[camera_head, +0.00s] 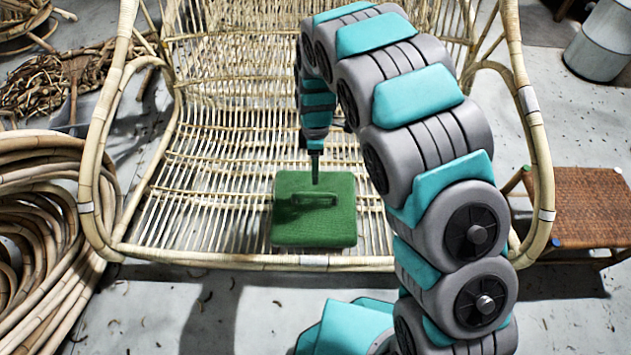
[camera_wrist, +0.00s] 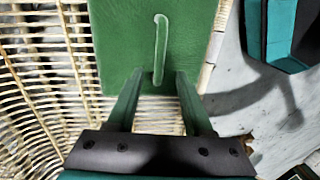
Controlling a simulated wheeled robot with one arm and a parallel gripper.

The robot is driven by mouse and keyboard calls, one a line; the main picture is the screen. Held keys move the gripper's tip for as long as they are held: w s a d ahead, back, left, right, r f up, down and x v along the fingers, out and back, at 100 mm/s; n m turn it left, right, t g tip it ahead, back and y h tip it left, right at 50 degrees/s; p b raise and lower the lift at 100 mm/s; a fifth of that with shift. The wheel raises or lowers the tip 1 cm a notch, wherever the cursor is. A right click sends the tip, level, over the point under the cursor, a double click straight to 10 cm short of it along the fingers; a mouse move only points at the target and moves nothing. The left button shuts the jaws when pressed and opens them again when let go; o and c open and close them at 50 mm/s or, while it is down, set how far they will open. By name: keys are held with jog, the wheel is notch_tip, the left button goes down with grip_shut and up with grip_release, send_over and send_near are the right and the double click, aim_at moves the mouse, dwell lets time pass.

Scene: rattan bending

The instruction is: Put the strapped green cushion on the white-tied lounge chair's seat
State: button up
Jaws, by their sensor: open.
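The green cushion (camera_head: 290,222) lies flat on the front part of the slatted seat of the rattan lounge chair (camera_head: 215,175), a little right of its middle. White ties show on the chair's arms and front rail. The cushion's strap (camera_head: 328,199) stands on its top face; it also shows in the wrist view (camera_wrist: 161,50). My gripper (camera_head: 315,182) points down just above the strap. In the wrist view my gripper (camera_wrist: 157,85) has its two fingers apart, with the near end of the strap between or just beyond their tips. Contact with the strap cannot be told.
Coiled rattan poles (camera_head: 40,230) lie on the floor at the left. A low woven stool (camera_head: 590,208) stands to the right of the chair, and a grey-white drum (camera_head: 598,45) is at the back right. The seat left of the cushion is bare.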

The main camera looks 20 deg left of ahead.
jog(key=s+d+r+m, duration=0.4)
jog(key=d+r+m, duration=0.1)
jog(key=d+r, duration=0.4)
jog(key=s+d+r+m, duration=0.3)
jog(key=d+r+m, duration=0.2)
jog(key=d+r, duration=0.4)
jog(key=s+d+r+m, duration=0.2)
jog(key=s+d+m, duration=0.3)
jog(key=s, duration=0.5)
jog(key=s+d+r+m, duration=0.3)
jog(key=s+d+m, duration=0.2)
jog(key=s, duration=0.6)
jog(key=shift+s+d+r+m, duration=0.25)
jog(key=shift+d+r+m, duration=0.05)
jog(key=shift+d+m, duration=0.15)
